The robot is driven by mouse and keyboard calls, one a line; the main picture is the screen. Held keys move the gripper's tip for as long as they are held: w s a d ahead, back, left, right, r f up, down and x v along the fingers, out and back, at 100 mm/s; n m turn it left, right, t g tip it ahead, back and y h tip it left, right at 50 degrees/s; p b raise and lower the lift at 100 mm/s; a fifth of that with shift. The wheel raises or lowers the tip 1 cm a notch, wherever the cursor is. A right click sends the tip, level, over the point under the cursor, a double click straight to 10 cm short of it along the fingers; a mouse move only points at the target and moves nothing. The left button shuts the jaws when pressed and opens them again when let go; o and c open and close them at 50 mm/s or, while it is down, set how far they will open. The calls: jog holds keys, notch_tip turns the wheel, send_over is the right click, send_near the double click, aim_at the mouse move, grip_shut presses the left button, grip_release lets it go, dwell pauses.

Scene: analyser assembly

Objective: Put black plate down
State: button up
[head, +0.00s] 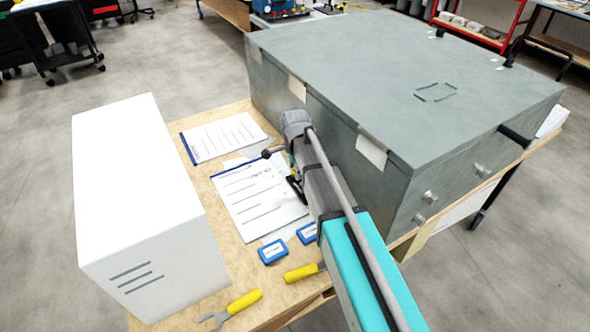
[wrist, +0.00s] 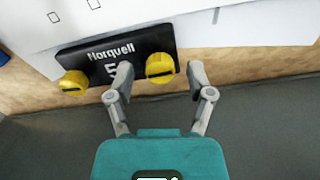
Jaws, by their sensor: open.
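The black plate (wrist: 110,60), lettered "Norquell 5" with one yellow knob (wrist: 73,83) at its left and another yellow knob (wrist: 161,67) at its right, shows in the wrist view. It appears to lie across the edge of white paper and bare wood, slightly tilted in the picture. My gripper (wrist: 160,74) is open. Its fingertips stand on either side of the right knob, the left one overlapping the plate in the picture. I cannot tell whether they touch it. In the head view my arm hides most of the plate, and my gripper is low beside the grey cabinet (head: 440,95).
The wooden table (head: 235,250) carries a white box (head: 135,190) at left and printed sheets (head: 222,137). Blue-edged boxes (head: 272,252) and yellow-handled tools (head: 243,302) lie near the front. The cabinet stands close on the right of my arm.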

notch_tip(320, 180, up, 11)
jog(key=p, duration=1)
dwell(0.6)
